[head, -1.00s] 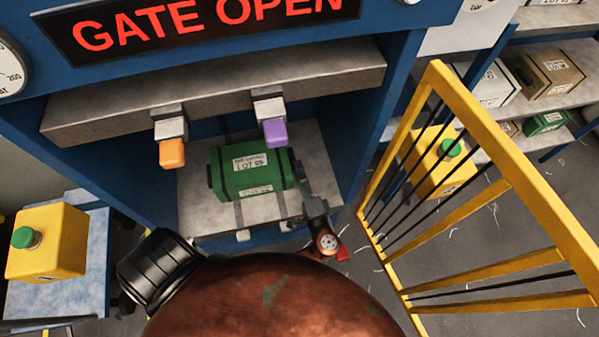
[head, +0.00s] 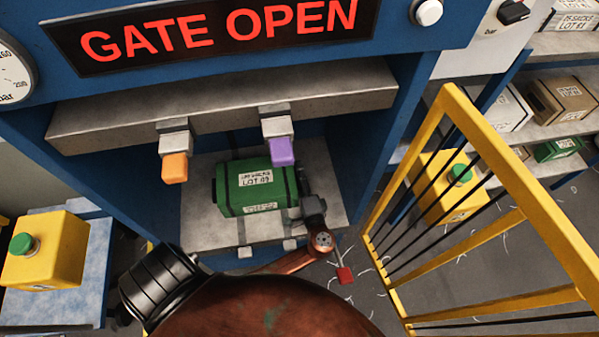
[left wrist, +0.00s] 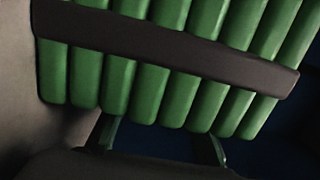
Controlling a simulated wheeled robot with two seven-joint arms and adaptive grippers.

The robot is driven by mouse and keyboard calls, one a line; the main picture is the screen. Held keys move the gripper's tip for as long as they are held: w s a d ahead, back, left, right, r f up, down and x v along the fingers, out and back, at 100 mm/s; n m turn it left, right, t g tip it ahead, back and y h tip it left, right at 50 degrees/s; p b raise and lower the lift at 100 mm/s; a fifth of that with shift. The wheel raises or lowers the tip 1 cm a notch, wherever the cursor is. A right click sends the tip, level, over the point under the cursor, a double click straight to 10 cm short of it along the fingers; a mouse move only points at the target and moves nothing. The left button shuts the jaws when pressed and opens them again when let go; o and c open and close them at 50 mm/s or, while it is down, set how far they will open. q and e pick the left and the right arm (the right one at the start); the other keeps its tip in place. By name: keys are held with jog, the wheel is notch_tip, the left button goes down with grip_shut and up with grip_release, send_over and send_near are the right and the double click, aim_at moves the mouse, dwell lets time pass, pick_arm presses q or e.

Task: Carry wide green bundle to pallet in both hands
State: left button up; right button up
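The wide green bundle (head: 257,189) lies on the grey bed of the press under the raised beam, with dark straps and a white label facing me. My left gripper (head: 304,206) is at the bundle's right end, close to its front corner. In the left wrist view, the bundle's ribbed green side (left wrist: 150,85) and a dark strap fill the upper part. The two fingers of that gripper (left wrist: 162,140) are spread apart at the bundle's lower edge, with no grasp visible. Contact cannot be told. My right gripper is not in view. No pallet can be made out.
The press beam (head: 225,108) with orange (head: 175,168) and purple (head: 281,152) blocks hangs above the bundle. A yellow barred gate (head: 500,170) stands open at the right. A yellow button box (head: 50,248) is at left. Shelves (head: 550,130) stand behind the gate.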

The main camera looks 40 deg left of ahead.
pick_arm(q)
grip_shut()
dwell(0.7)
